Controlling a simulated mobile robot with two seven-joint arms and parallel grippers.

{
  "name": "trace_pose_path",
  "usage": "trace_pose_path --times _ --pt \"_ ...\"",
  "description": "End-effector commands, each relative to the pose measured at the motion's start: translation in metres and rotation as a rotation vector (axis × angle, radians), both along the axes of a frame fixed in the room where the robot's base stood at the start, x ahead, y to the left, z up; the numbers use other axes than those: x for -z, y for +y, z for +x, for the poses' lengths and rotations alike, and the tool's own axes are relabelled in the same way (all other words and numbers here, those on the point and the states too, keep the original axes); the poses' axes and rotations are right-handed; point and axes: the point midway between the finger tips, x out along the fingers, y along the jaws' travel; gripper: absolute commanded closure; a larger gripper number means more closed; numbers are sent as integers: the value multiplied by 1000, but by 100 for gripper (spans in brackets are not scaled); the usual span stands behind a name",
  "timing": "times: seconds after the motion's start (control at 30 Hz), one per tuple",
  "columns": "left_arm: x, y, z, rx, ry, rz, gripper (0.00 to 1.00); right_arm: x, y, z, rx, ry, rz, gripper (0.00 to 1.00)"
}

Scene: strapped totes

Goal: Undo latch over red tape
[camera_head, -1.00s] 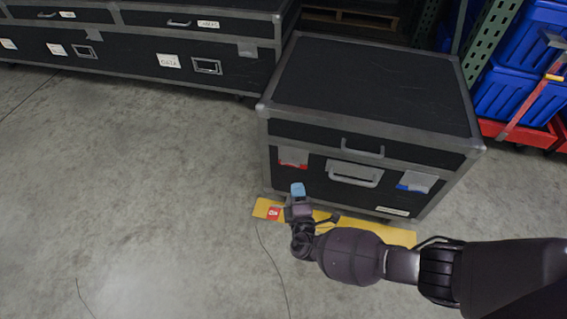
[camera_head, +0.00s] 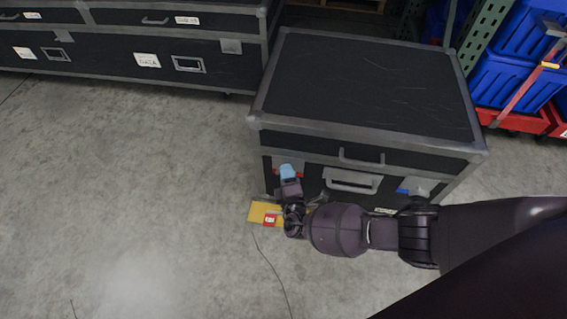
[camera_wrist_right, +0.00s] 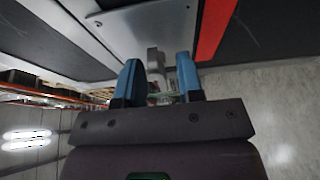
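The black case (camera_head: 365,85) with grey metal edges stands on the floor. Its left latch plate (camera_head: 267,161) is partly hidden behind my right gripper (camera_head: 288,171), with a little red tape showing below. In the right wrist view, the grey latch plate (camera_wrist_right: 150,28) has a small latch tab (camera_wrist_right: 153,62) and a red tape strip (camera_wrist_right: 215,28) beside it. My right gripper's blue fingers (camera_wrist_right: 158,72) are open, one on each side of the tab; I cannot tell whether they touch it. My left gripper is not in view.
A second latch plate (camera_head: 418,186) with blue tape (camera_head: 402,191) is on the case's right front. A grey handle (camera_head: 352,180) lies between the latches. A yellow board (camera_head: 256,213) lies by the case base. More black cases (camera_head: 130,60) stand behind left. Left floor is clear.

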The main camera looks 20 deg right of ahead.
Motion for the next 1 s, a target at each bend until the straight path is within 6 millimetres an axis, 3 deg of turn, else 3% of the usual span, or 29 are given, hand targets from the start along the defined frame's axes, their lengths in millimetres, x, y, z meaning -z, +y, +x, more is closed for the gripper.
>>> trace_pose_path --times 0.43,0.67,1.0 --pt "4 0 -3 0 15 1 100 1 -1 -1 0 1 -1 66" --pt "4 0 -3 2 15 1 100 1 -1 -1 0 1 -1 100" --pt "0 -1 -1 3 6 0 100 0 -1 -1 -1 19 -27 100"
